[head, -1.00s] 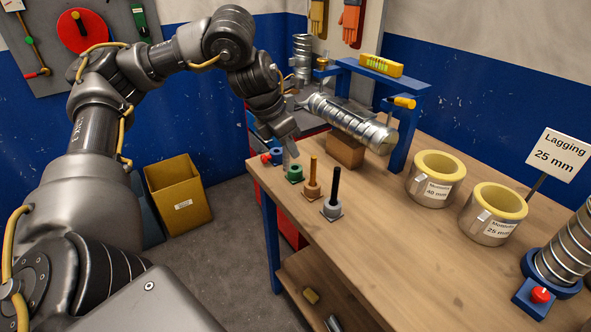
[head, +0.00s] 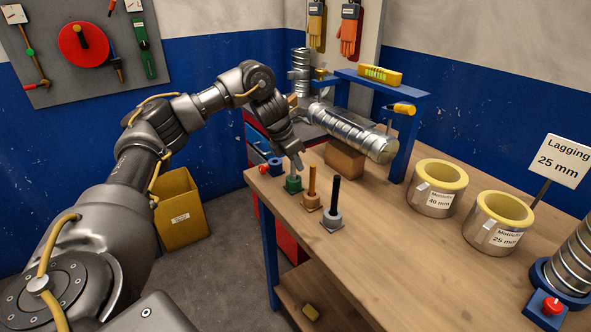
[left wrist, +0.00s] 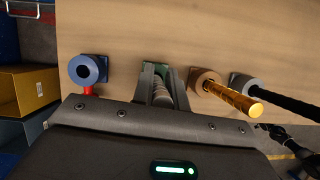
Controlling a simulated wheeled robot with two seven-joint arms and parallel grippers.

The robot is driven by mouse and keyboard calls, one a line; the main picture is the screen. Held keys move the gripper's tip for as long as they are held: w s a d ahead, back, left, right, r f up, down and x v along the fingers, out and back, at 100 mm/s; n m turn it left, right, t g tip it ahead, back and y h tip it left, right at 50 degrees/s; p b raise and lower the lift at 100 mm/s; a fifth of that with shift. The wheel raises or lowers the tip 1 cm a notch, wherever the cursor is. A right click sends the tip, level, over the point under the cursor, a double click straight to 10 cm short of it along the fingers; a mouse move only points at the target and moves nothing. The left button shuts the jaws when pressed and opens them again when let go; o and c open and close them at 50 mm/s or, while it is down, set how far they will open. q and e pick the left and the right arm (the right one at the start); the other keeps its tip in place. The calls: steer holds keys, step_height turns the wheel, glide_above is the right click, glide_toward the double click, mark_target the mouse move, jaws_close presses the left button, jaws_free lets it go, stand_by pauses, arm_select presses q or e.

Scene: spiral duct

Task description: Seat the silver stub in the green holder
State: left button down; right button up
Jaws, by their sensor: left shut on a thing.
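My left gripper (head: 293,158) points down over the green holder (head: 292,184), near the far left edge of the bench. In the left wrist view its fingers (left wrist: 159,84) are shut on the silver stub (left wrist: 161,95), a ribbed metal piece. The green holder (left wrist: 154,68) shows just beyond the fingertips and is partly hidden by them. The stub appears lined up with the holder; I cannot tell whether its lower end is inside. My right gripper is not in view.
Close beside the green holder stand a blue holder (head: 275,166), a tan holder with an orange rod (head: 311,187) and a grey holder with a black rod (head: 334,192). A silver duct (head: 350,134) lies behind on a wooden block (head: 345,160). The middle of the bench is clear.

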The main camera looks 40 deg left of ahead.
arm_select(q)
step_height(320, 180, down, 2)
steer(key=shift+a+f, duration=0.1)
steer(key=shift+f, duration=0.15)
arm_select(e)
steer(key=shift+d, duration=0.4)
